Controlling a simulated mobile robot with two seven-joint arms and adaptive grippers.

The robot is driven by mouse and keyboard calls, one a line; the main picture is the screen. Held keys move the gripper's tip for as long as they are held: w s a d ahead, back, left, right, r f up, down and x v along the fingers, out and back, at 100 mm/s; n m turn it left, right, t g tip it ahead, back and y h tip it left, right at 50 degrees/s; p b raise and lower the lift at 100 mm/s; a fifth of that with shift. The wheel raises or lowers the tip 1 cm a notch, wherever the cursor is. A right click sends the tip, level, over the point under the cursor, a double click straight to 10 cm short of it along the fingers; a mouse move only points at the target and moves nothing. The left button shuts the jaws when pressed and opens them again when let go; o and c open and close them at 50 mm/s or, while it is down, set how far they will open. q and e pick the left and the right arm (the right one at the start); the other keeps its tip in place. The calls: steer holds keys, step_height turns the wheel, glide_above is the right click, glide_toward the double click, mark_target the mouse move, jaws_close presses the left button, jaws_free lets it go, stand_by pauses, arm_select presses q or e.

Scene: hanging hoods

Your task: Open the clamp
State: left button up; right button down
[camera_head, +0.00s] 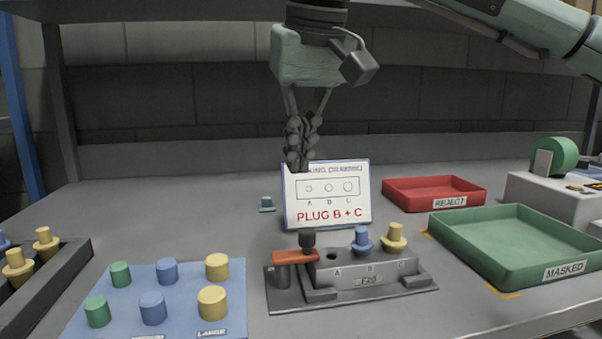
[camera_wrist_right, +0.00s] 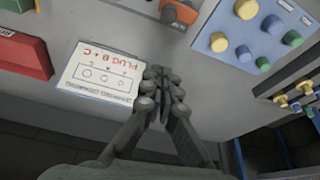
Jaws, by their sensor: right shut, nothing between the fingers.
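The clamp is an orange bar (camera_head: 296,257) with a dark knob (camera_head: 307,239), at the left end of a grey fixture block (camera_head: 345,275). The bar lies across the block's left end. In the block, hole A is empty, a blue plug (camera_head: 361,241) stands in B and a yellow plug (camera_head: 394,238) in C. My right gripper (camera_head: 297,165) is shut and empty, pointing down above and behind the clamp, apart from it. In the right wrist view its fingertips (camera_wrist_right: 158,74) are together, and the orange bar (camera_wrist_right: 181,11) shows at the top edge. My left gripper is not in view.
A blue mat (camera_head: 190,289) with several plugs lies left. A red REJECT tray (camera_head: 395,194), green MASKED tray (camera_head: 480,262) and tape roll (camera_head: 565,153) are right.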

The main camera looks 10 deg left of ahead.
step_height(320, 180, down, 8)
steer(key=shift+w+f+b, duration=0.1)
steer(key=shift+b, duration=0.3)
steer(key=shift+s+d, duration=0.3)
steer(key=shift+s, duration=0.2)
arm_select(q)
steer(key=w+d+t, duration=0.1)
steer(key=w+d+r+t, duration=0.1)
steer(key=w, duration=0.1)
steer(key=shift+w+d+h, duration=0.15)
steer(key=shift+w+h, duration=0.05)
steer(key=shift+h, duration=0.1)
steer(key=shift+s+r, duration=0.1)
